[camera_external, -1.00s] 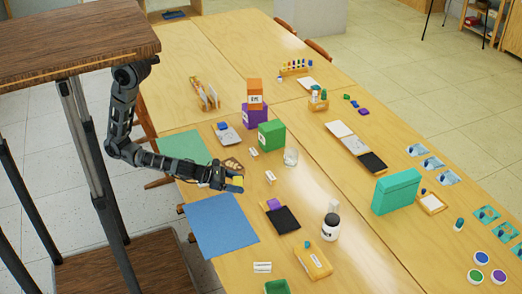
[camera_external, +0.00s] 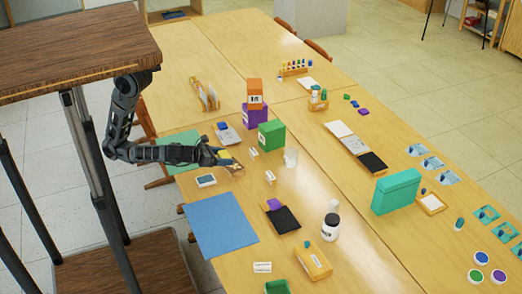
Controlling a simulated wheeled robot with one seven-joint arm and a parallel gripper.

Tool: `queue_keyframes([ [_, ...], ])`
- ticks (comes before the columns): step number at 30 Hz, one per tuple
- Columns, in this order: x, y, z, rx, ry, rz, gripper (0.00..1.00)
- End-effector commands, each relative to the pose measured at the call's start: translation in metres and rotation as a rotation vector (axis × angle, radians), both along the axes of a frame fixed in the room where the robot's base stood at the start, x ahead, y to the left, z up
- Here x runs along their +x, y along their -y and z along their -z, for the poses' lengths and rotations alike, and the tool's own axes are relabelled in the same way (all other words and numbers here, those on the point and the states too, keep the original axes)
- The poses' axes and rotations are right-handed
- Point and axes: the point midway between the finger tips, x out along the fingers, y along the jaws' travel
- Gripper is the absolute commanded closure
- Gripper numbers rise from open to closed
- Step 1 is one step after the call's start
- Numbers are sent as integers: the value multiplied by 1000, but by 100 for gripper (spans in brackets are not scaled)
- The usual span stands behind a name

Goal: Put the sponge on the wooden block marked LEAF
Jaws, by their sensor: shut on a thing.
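My gripper (camera_external: 226,159) is over the left part of the table and shut on the yellow sponge (camera_external: 224,154), of which only a small part shows between the dark fingers. A flat brown wooden block (camera_external: 236,169) lies just below and in front of the gripper, partly covered by it. No marking on it can be read at this size, so I cannot tell if it says LEAF. The sponge looks to be above or near the block's far edge; I cannot tell whether they touch.
A white-and-dark pad (camera_external: 206,181) and a blue sheet (camera_external: 220,225) lie nearer. A green sheet (camera_external: 180,145) is under the arm.

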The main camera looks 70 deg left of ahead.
Motion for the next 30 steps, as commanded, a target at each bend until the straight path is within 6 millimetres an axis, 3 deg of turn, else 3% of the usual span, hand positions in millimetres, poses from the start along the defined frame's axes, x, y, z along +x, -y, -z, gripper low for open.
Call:
queue_keyframes([
  [9,38,-53,40,5,-1,-1,59],
  [15,57,-77,59,3,-2,1,59],
  [22,63,-85,69,1,-1,2,59],
  [30,62,-84,103,1,-3,3,59],
])
